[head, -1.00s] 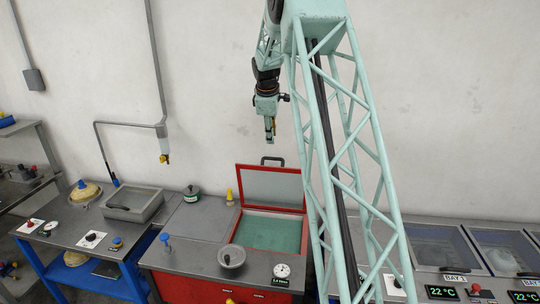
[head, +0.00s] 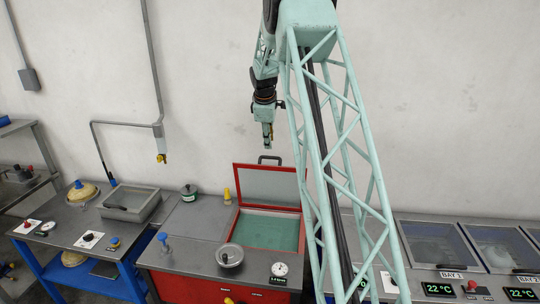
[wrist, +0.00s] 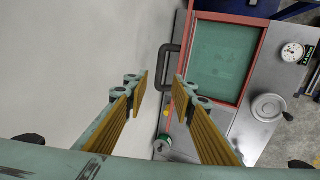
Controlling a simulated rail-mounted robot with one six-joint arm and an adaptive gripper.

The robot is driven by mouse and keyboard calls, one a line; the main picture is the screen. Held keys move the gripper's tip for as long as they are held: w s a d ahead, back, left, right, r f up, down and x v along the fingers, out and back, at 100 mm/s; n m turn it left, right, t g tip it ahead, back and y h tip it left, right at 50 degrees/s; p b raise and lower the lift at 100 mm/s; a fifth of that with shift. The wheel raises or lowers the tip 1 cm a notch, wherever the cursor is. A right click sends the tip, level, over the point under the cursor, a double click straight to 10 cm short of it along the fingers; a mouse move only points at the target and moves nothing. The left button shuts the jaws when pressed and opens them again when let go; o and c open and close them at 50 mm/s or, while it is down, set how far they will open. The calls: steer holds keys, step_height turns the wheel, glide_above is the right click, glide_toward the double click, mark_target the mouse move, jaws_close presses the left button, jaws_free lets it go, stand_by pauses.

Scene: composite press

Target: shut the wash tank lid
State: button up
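The wash tank lid (head: 268,184) stands open, upright at the back of the red-framed wash tank (head: 268,231), with its dark handle (head: 270,159) at the top edge. Green liquid or a green floor shows inside the tank. My gripper (head: 268,146) hangs just above the lid handle in the head view, apart from it as far as I can tell. In the wrist view my gripper (wrist: 160,95) has its two yellow-padded fingers spread, with nothing between them. The handle (wrist: 168,72) shows beyond the fingertips there, and the tank (wrist: 222,60) lies behind it.
A round grey bowl-like part (head: 229,255) and a white dial (head: 279,269) sit on the bench front. The wall is close behind.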

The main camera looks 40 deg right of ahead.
steer(key=p+x, duration=0.1)
steer(key=x, duration=0.9)
stand_by(0.4)
jaws_close()
